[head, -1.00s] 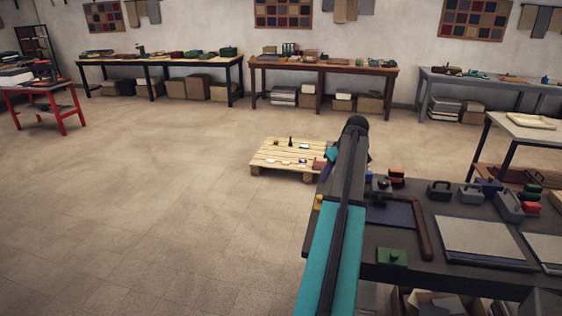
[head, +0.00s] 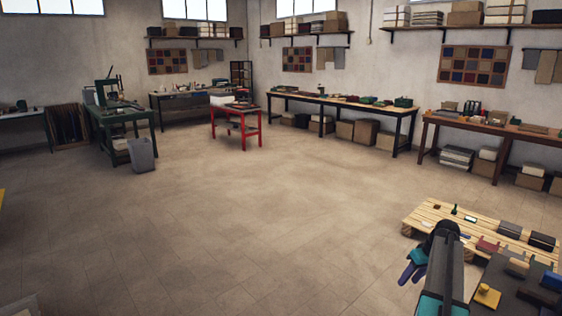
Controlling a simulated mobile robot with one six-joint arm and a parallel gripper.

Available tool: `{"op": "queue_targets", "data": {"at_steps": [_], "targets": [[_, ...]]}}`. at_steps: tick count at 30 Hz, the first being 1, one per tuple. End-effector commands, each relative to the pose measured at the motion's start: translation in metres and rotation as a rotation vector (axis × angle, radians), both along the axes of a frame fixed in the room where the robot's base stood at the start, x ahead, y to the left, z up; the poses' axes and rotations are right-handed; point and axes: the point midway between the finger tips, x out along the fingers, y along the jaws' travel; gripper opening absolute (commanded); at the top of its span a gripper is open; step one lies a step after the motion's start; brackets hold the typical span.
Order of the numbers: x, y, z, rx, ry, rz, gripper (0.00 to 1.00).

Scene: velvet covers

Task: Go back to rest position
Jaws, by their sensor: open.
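My gripper (head: 412,272) shows at the lower right of the head view, at the end of my black and teal arm. Its bluish-purple fingers are apart and I see nothing between them.
The pallet carries small items, including dark boxes (head: 541,241). A yellow piece (head: 487,296) lies on the workbench. A red table (head: 236,128), a grey bin (head: 141,155) and a long bench (head: 345,101) stand farther back. The middle floor (head: 240,210) is wide and clear.

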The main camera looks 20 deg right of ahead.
Motion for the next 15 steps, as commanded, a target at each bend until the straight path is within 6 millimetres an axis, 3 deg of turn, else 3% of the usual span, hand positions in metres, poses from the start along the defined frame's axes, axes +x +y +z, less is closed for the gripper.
{"op": "queue_targets", "data": {"at_steps": [1, 6, 15], "targets": [[0.010, 0.023, -0.016, 0.015, 0.015, 0.030, 0.41], [0.034, 0.089, -0.063, 0.053, 0.063, 0.117, 0.41], [0.048, 0.211, -0.143, 0.110, 0.163, 0.251, 0.41]]}}
